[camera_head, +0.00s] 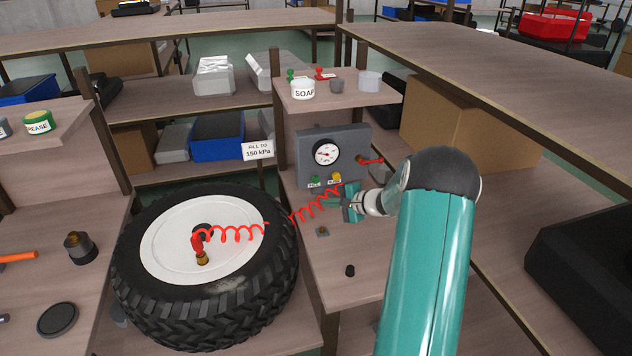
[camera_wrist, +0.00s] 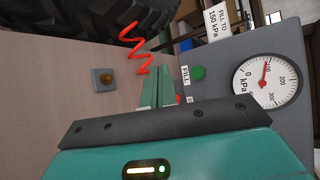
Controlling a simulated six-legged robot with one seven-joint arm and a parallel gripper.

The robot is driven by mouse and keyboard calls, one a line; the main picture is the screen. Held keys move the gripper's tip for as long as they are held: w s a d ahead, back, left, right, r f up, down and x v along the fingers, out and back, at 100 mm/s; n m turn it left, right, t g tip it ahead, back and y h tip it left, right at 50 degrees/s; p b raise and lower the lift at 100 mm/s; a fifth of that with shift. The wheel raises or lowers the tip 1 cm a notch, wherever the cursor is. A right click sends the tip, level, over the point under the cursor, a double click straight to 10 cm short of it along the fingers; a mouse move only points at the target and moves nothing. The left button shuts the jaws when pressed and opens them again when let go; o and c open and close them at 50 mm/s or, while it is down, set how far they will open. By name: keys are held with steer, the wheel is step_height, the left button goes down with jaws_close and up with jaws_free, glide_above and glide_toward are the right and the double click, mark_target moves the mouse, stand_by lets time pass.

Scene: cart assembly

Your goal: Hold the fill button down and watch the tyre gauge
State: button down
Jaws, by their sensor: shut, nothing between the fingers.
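The grey fill panel (camera_head: 302,160) stands on the bench and carries a round white gauge (camera_head: 326,154). The gauge also shows in the wrist view (camera_wrist: 267,80), its red needle near the 100 mark. The green fill button (camera_head: 315,181) is low on the panel, also seen in the wrist view (camera_wrist: 198,73). My gripper (camera_head: 333,199) is shut and empty just in front of the panel's lower edge. In the wrist view its fingertips (camera_wrist: 158,72) lie left of the fill button, seemingly apart from it. The tyre (camera_head: 270,290) lies flat with a red coiled hose (camera_head: 235,233) on its valve.
A sign (camera_head: 257,149) reads "FILL TO 150 kPa". A small plate with a brass piece (camera_head: 322,231) and a black cap (camera_head: 350,270) lie on the bench. A soap tub (camera_head: 302,90) stands on the shelf above.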

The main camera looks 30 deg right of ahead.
mark_target(315, 179)
steer(key=w+d, duration=0.2)
steer(key=w, duration=0.6)
steer(key=shift+w+d, duration=0.15)
steer(key=shift+d, duration=0.15)
steer(key=shift+w, duration=0.1)
stand_by(1.7)
steer(key=shift+w+d, duration=0.1)
steer(key=shift+w, duration=0.2)
steer(key=shift+w+d, duration=0.15)
steer(key=shift+w, duration=0.3)
stand_by(4.3)
